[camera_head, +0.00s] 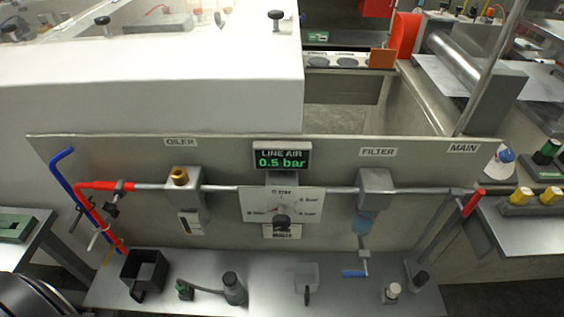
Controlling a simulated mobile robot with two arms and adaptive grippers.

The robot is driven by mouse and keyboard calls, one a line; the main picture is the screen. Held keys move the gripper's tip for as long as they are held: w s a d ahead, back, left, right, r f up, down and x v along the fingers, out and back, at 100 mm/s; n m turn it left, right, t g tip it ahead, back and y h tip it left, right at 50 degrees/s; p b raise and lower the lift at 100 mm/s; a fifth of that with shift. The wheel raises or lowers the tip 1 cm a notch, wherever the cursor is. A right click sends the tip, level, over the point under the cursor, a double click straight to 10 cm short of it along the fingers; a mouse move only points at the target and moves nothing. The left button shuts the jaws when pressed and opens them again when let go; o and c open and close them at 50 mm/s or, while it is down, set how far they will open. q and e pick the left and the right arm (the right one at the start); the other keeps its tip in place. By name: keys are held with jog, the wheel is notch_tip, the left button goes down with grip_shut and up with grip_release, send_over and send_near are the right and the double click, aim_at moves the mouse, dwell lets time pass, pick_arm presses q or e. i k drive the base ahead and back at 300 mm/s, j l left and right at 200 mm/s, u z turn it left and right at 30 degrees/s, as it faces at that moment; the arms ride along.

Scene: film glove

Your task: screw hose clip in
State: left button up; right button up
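A red hose (95,186) runs along the left of the grey panel (225,228), bends at its upper left and meets the metal pipe (150,187). A dark fitting (119,187) sits around the joint there; I cannot tell for sure whether it is the hose clip. A black knobbed clamp (110,209) is just below it. A pale ring-like piece (98,236) sits lower on the hose. Neither gripper can be made out; a dark rounded part, probably mine, fills the bottom left corner.
A blue bent tube (66,175) stands beside the red hose. The gauge display (282,157) reads 0.5 bar. A black open box (144,272), a small green-and-black bottle (184,289), a dark grey bottle (233,288) and a clear container (306,275) stand on the shelf (268,290).

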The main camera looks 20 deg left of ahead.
aim_at(110, 208)
jog(key=k+j+u, duration=0.1)
jog(key=u, duration=1.55)
jog(key=j, duration=0.05)
